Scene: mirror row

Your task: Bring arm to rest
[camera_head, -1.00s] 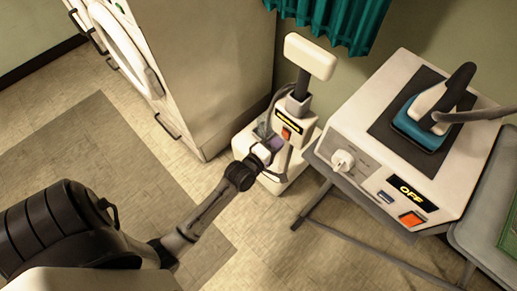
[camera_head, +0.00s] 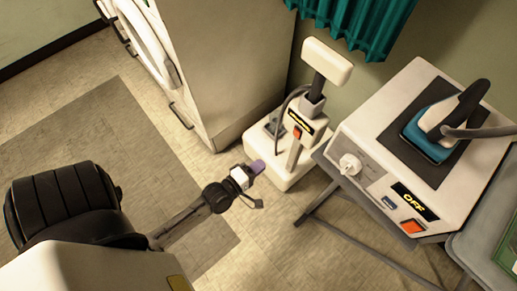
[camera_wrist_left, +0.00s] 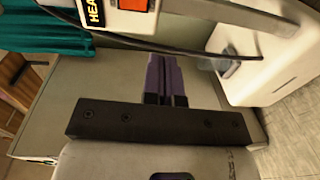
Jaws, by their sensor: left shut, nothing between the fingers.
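My left arm reaches in from the left in the head view. Its gripper (camera_head: 257,167) is shut and empty, with purple fingertips, a little in front of the white upright machine. In the left wrist view the purple fingers (camera_wrist_left: 166,80) are together with nothing between them. My right gripper is not in view.
The white machine (camera_head: 285,171) with an orange switch stands on the floor. Right of it, a box unit (camera_head: 376,174) with an "OFF" display carries a blue iron (camera_head: 431,141). A tall cabinet (camera_head: 232,75) stands behind. Open floor (camera_head: 95,130) lies left.

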